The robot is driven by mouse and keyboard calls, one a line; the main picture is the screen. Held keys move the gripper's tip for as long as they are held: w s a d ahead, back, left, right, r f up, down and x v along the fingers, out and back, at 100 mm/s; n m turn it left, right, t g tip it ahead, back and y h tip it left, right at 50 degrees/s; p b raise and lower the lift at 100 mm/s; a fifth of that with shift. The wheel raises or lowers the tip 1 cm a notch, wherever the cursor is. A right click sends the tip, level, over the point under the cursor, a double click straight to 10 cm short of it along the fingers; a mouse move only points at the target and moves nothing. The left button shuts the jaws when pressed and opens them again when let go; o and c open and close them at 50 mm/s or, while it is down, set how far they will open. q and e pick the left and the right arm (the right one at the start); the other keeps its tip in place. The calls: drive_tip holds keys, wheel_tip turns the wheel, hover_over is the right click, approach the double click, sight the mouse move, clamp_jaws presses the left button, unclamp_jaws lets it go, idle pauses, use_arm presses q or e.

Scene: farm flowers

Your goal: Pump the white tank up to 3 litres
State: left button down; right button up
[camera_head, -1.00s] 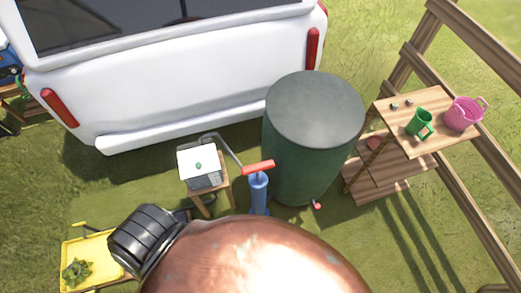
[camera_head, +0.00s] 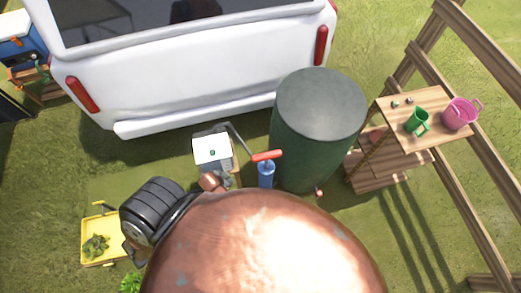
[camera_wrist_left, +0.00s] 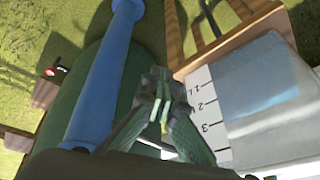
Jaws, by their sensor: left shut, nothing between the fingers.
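The white tank (camera_head: 211,150) stands on a small wooden stand left of the green barrel in the head view. The pump's blue barrel (camera_wrist_left: 105,75) also shows in the left wrist view. My left gripper (camera_head: 227,178) is shut and empty, between tank and pump. My right gripper is not in view.
The large green barrel (camera_head: 318,120) stands close behind and right of the pump. A white vehicle (camera_head: 190,75) is behind the tank. A wooden shelf (camera_head: 440,98) with a green can and pink bucket is at right. A yellow cart (camera_head: 88,235) is at lower left.

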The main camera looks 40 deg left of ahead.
use_arm(q)
drive_tip(key=w+d+r+m+h+p, duration=0.2)
drive_tip(key=r, duration=0.9)
drive_tip(key=w+d+r+m+t+h+p, duration=0.1)
drive_tip(key=w+d+r+m+h+p, duration=0.1)
drive_tip(key=r, duration=0.9)
drive_tip(key=w+d+r+m+t+h+p, duration=0.1)
drive_tip(key=w+d+r+h+p, duration=0.1)
drive_tip(key=r, duration=1)
drive_tip(key=shift+w+d+m, duration=0.15)
drive_tip(key=shift+w+m, duration=0.25)
drive_tip(key=shift+w, duration=0.5)
hover_over(269, 155)
drive_tip(key=s+a, duration=0.2)
wheel_tip(269, 155, down, 7)
wheel_tip(269, 155, down, 3)
drive_tip(key=shift+r, duration=0.2)
drive_tip(key=shift+f, duration=0.75)
